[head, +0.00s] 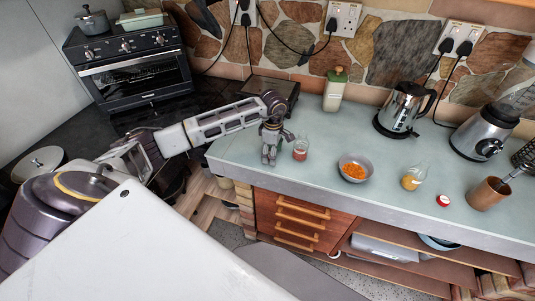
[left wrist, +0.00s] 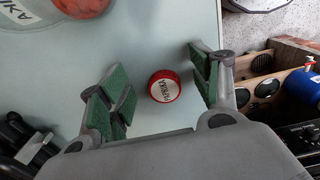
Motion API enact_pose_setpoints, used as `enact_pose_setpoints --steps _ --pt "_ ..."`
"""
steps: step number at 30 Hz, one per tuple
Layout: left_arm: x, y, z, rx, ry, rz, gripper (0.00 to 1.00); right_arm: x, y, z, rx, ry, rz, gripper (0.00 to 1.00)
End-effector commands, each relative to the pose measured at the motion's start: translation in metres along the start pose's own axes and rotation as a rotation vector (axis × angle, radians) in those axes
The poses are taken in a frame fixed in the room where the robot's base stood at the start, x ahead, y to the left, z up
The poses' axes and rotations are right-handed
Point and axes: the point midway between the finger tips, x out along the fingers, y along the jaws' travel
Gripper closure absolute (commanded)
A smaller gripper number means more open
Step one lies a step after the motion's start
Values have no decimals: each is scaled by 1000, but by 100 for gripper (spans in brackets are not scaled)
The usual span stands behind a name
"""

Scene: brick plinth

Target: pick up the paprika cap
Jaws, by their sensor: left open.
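The paprika cap (left wrist: 164,86) is a small red round cap with a white top marked PAPRIKA. In the left wrist view it lies on the pale countertop between the spread fingers, with space on both sides. My left gripper (head: 269,158) is open above the counter's left end, and its green finger pads (left wrist: 158,94) show in the left wrist view. In the head view the cap is not visible, apparently hidden by the gripper. A clear jar with red contents (head: 300,151) stands just right of the gripper; part of it shows in the left wrist view (left wrist: 82,6). My right gripper is not in view.
The countertop (head: 340,130) holds a bowl of orange food (head: 354,169), a yellow-filled jar (head: 411,179), another red-and-white cap (head: 443,201), a kettle (head: 402,108), a green-lidded canister (head: 334,92), a blender (head: 484,132) and a utensil cup (head: 487,194). The counter edge is close to the gripper.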

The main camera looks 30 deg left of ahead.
Motion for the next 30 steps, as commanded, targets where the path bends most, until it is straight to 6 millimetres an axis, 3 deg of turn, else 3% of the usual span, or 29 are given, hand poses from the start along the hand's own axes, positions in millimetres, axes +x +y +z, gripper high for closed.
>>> enact_pose_setpoints --steps 16,24,30 --pt "4 0 0 0 1 0 36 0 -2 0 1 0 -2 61" --pt "4 0 0 0 1 1 68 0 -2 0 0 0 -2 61" --pt "4 0 0 0 1 1 68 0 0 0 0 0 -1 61"
